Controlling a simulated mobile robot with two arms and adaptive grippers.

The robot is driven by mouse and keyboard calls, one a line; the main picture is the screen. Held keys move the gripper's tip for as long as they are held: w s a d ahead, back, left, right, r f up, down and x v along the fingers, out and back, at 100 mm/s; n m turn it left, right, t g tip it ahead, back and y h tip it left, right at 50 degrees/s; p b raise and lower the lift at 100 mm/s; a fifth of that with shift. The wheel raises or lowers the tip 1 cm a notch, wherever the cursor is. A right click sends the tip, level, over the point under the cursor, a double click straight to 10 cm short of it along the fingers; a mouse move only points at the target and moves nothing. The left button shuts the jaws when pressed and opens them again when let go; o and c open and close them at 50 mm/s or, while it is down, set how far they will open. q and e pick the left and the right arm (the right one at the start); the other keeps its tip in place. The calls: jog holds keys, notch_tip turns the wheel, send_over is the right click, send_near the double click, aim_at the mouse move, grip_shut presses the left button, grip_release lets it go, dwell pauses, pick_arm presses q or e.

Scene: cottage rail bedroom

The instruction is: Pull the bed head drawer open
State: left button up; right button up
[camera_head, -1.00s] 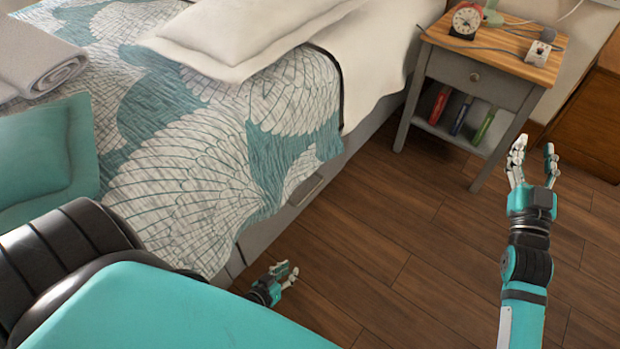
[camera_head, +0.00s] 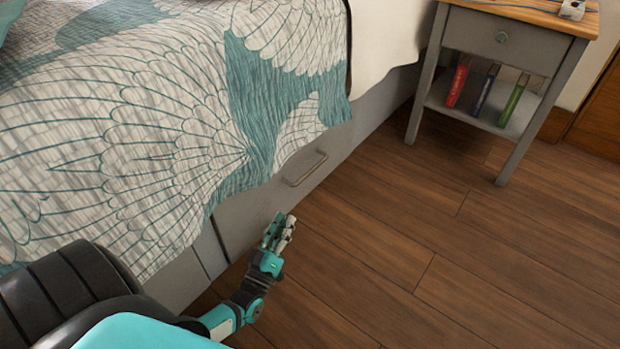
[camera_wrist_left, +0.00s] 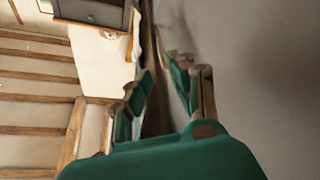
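The bed head drawer (camera_head: 248,217) is a grey panel low in the bed's side, partly covered by the hanging quilt. Its front looks flush with the bed side, so it stands shut. Its pale bar handle (camera_head: 305,169) shows just below the quilt edge. My left gripper (camera_head: 280,227) is below and left of the handle, close to the drawer front and apart from the handle. In the left wrist view its fingers (camera_wrist_left: 162,95) are spread with nothing between them, beside a large plain grey surface. My right gripper is out of view.
A grey nightstand (camera_head: 527,52) with a wooden top and several books on its lower shelf stands at the upper right. The patterned quilt (camera_head: 180,110) hangs over the bed side. The wooden floor (camera_head: 430,250) between bed and nightstand is clear.

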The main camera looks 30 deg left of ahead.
aim_at(310, 170)
pick_arm(q)
jog(key=b+x, duration=0.3)
jog(key=x, duration=0.4)
jog(key=b+x, duration=0.3)
jog(key=x, duration=0.5)
jog(key=shift+f, duration=0.25)
jog(key=shift+w+a+r+b, duration=0.1)
jog(key=shift+w+r+b, duration=0.2)
jog(key=shift+w, duration=0.3)
grip_shut()
